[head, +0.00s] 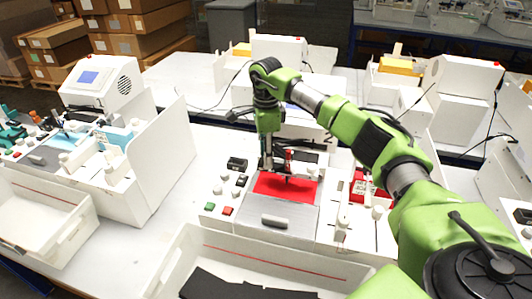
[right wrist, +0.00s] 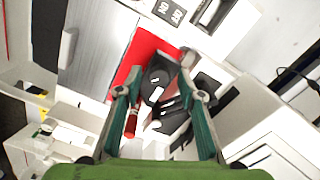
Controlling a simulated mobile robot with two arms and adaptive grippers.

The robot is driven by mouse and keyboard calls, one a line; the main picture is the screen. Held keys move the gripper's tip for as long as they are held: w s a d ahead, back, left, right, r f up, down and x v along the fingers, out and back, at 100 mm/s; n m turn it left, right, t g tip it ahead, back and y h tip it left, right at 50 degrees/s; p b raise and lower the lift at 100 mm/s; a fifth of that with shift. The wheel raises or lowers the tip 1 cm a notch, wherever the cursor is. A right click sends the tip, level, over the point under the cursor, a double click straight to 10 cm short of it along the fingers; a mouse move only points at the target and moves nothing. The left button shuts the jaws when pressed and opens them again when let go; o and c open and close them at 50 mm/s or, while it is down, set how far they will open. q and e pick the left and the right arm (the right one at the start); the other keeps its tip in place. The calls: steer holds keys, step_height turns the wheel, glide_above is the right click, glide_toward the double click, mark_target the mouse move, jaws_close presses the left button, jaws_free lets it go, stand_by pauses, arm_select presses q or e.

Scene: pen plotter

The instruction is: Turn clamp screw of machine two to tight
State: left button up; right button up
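The machine in the middle of the head view has a red sheet (head: 285,187) on its grey bed (head: 265,215). My right gripper (head: 276,166) points down over the sheet, at the pen holder. In the right wrist view my right gripper (right wrist: 161,95) has its two fingers apart. Between and beyond them is a black rounded part with a white mark (right wrist: 157,78), perhaps the clamp screw's knob. Neither finger visibly touches it. A red pen-like part (right wrist: 131,122) shows beside the left finger. The gripper and arm hide much of the holder in the head view. My left gripper is not in view.
A white bin (head: 190,270) with dark sheets (head: 235,286) stands in front of the machine. Green and red buttons (head: 218,209) are left of the bed. Another white machine (head: 105,90) is at the left, with a white panel (head: 165,155) between.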

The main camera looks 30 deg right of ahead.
jaws_close()
steer(key=shift+m, duration=0.3)
steer(key=m, duration=0.2)
steer(key=shift+m, duration=0.4)
steer(key=m, duration=0.4)
steer(key=shift+m+b, duration=0.3)
steer(key=shift+b, duration=0.1)
steer(key=m, duration=0.6)
steer(key=shift+a+r, duration=0.1)
steer(key=m, duration=0.5)
steer(key=shift+m, duration=0.4)
